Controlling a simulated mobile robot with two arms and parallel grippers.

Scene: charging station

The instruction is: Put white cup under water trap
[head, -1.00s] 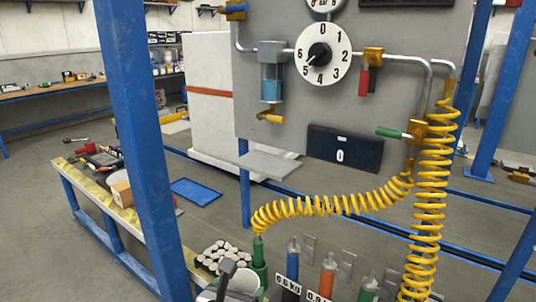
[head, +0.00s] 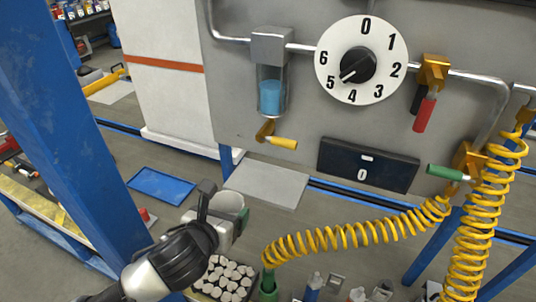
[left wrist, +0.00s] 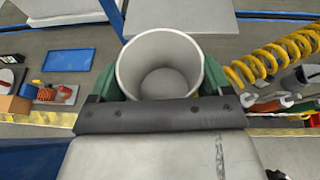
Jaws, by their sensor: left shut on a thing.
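The white cup (head: 230,202) is held upright in my left gripper (head: 222,222), below and to the left of the water trap. The left wrist view shows the empty inside of the cup (left wrist: 160,65) between the two green-sided fingers (left wrist: 160,85). The water trap (head: 271,85) is a clear bowl with blue liquid under a grey block on the panel. A brass drain valve with a yellow handle (head: 283,142) hangs beneath it. A flat grey shelf (head: 268,184) juts out below the trap, just right of the cup. My right gripper is not in view.
A blue post (head: 60,120) stands at the left. A yellow coiled hose (head: 350,232) runs right of my gripper. A tray of white-topped pieces (head: 225,278) lies below. The space above the grey shelf is clear.

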